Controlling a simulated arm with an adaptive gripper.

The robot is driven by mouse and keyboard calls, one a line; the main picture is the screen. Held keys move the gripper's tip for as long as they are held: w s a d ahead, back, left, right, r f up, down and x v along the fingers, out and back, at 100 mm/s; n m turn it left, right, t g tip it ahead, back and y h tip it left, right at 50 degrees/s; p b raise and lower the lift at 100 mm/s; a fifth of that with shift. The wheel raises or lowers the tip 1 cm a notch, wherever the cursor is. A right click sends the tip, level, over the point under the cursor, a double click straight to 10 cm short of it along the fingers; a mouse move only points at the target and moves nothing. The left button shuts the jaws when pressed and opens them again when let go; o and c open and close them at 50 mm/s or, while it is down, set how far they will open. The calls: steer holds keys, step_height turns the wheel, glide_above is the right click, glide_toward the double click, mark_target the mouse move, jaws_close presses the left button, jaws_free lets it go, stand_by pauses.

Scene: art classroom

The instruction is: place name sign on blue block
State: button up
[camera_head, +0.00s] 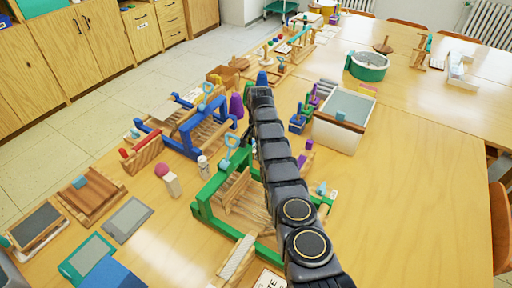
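My dark arm runs from the bottom up through the middle of the table. Its far end bends down, and only a small dark part of my gripper (246,134) shows at its left, so I cannot tell its opening or whether it holds anything. A white card with black letters (269,280) lies at the bottom edge, partly cut off and beside my arm; I cannot tell if it is the name sign. Blue pieces that may be the blue block are a large one (112,274) at bottom left and a small one (297,123) right of my arm.
A green-framed wooden rack (208,208) stands close left of my arm, with a blue-framed one (155,138) behind it. A white box with a grey top (338,137) and a green round container (368,67) stand to the right. The table's right front (410,200) is clear.

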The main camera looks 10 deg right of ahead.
mark_target(254, 151)
step_height(254, 151, up, 7)
steer(key=shift+f, duration=0.1)
steer(key=shift+r, duration=0.7)
steer(key=s+a+r+n, duration=0.2)
steer(key=s+r, duration=0.6)
steer(key=r, duration=0.1)
steer(key=s+a+r+n, duration=0.2)
steer(key=s+r+n, duration=0.1)
steer(key=s+r, duration=0.65)
steer(key=s+a+n+g, duration=0.1)
steer(key=s+n, duration=0.3)
steer(key=s, duration=2.7)
steer(key=shift+f+g, duration=0.25)
steer(key=shift+g, duration=0.05)
steer(key=shift+a, duration=0.1)
steer(key=o, duration=0.7)
